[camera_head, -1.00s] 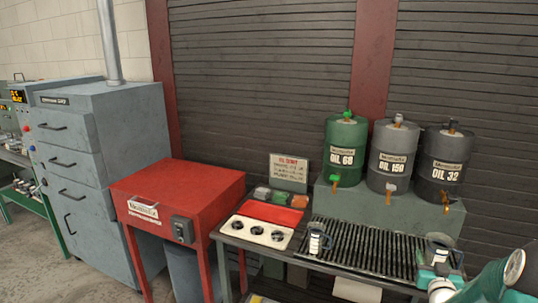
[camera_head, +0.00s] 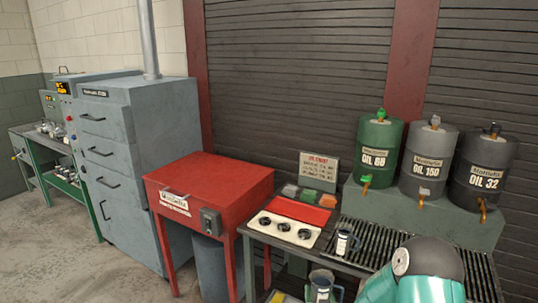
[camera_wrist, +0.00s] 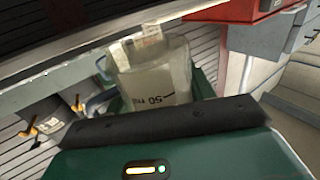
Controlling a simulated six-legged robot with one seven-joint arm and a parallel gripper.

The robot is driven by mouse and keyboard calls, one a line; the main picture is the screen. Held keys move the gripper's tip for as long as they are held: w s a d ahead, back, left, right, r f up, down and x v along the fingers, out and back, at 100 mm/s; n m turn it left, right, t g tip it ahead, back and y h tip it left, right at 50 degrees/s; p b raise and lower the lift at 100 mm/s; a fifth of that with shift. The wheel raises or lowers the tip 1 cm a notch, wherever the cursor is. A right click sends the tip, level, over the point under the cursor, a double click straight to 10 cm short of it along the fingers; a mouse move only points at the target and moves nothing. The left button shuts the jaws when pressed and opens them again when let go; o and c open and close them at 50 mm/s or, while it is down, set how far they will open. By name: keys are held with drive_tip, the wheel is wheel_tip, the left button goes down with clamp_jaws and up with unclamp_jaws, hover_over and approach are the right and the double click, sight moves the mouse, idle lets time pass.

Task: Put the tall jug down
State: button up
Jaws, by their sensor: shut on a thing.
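A clear measuring jug, the tall jug (camera_wrist: 152,75), fills the middle of the wrist view, its "50 ml" mark upside down there. My gripper (camera_wrist: 160,108) is shut on it; a dark pad and green body cover its near part. In the head view the jug (camera_head: 321,287) shows low at the bottom edge, in front of the bench, with its handle to the right. My gripper's fingers are not clear there. A second, similar jug (camera_head: 343,243) stands on the bench (camera_head: 285,242), near the left end of the slatted grate (camera_head: 378,241).
A green drum (camera_head: 378,148), a grey drum (camera_head: 428,160) and a dark drum (camera_head: 483,175) stand behind the grate. A red tray and a white panel with three dark round items lie left of it. A red cabinet (camera_head: 210,182) stands further left. Some grate is bare.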

drive_tip(key=s+f, duration=0.1)
drive_tip(key=f, duration=0.1)
drive_tip(key=s+f, duration=0.3)
drive_tip(key=shift+s+a+f, duration=0.15)
drive_tip(key=shift+s+f, duration=0.15)
drive_tip(key=shift+f, duration=0.1)
drive_tip(key=w+d+r+m+h, duration=0.1)
drive_tip(key=w+d+r+h, duration=0.1)
drive_tip(key=d+r, duration=0.65)
drive_tip(key=w+d+r+m+h, duration=0.1)
drive_tip(key=d+r+h, duration=0.15)
drive_tip(key=d, duration=1.15)
drive_tip(key=s+d+r+m+h, duration=0.1)
drive_tip(key=s+d+r, duration=0.1)
drive_tip(key=d, duration=0.4)
drive_tip(key=s+d+r+m+g+h, duration=0.1)
drive_tip(key=s+d+r, duration=0.2)
drive_tip(key=d+r, duration=0.2)
drive_tip(key=s+d+r+m+g+h, duration=0.1)
drive_tip(key=s+d+r, duration=0.2)
drive_tip(key=d, duration=0.6)
drive_tip(key=shift+r+h, duration=0.35)
drive_tip(key=shift+r, duration=0.2)
